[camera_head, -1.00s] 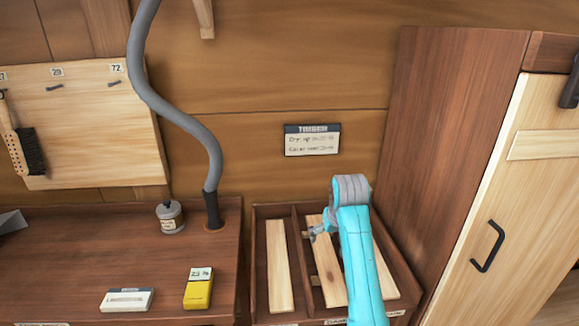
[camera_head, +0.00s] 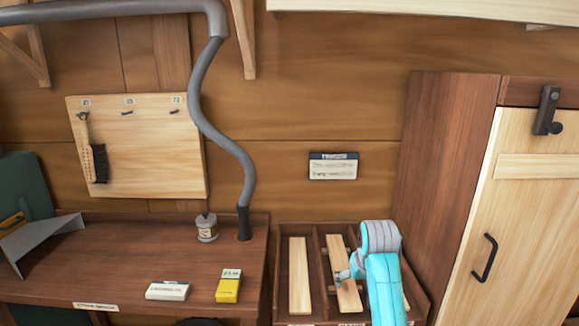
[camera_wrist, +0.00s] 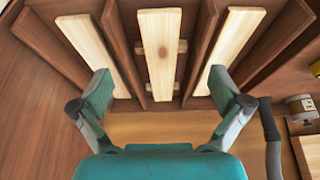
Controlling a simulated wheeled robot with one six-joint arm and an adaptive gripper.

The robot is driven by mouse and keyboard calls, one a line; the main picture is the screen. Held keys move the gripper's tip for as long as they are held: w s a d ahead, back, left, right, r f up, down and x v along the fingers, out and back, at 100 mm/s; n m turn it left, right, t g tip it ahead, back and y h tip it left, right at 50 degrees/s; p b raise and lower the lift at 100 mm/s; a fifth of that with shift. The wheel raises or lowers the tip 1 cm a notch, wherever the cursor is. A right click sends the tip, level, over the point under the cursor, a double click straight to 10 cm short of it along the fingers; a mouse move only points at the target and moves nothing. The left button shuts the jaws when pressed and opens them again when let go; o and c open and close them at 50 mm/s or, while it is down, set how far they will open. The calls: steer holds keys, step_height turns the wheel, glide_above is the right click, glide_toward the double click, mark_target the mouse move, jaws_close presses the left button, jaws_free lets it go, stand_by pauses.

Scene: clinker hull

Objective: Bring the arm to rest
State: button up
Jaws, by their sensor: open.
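My gripper (camera_head: 343,276) hangs over the divided timber bin (camera_head: 281,300) at the end of my cyan arm. In the wrist view my gripper (camera_wrist: 161,84) has its two fingers spread wide, with nothing between them. Beyond the fingertips lie three pale planks, one in each compartment. The middle plank (camera_wrist: 160,55) has a knot and lies across two short crosspieces. The left plank (camera_wrist: 85,40) and the right plank (camera_wrist: 235,40) lie beside it, behind dividers. In the head view my arm hides much of the right compartment.
A brown bench (camera_head: 110,262) stands left of the bin, with a yellow box (camera_head: 229,287), a white box (camera_head: 167,291), a small tin (camera_head: 207,230) and a grey hose (camera_head: 230,150). A cabinet with a pale door (camera_head: 520,210) stands close on the right.

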steer(key=s+f+t, duration=0.1)
steer(key=s+f, duration=0.4)
steer(key=f, duration=0.5)
steer(key=s+f+t, duration=0.1)
steer(key=s+f, duration=0.5)
steer(key=f, duration=0.3)
steer(key=s+f+t, duration=0.1)
steer(key=s+f, duration=0.3)
steer(key=s, duration=0.3)
steer(key=s+f+t, duration=0.2)
steer(key=s+f, duration=0.2)
steer(key=s, duration=0.4)
steer(key=s+r+t, duration=0.1)
steer(key=s+r, duration=0.1)
steer(key=s, duration=0.7)
steer(key=s+r+t, duration=0.1)
steer(key=s+r, duration=0.1)
steer(key=s, duration=0.7)
steer(key=s+r+t, duration=0.3)
steer(key=s+r, duration=1.2)
steer(key=shift+s, duration=0.35)
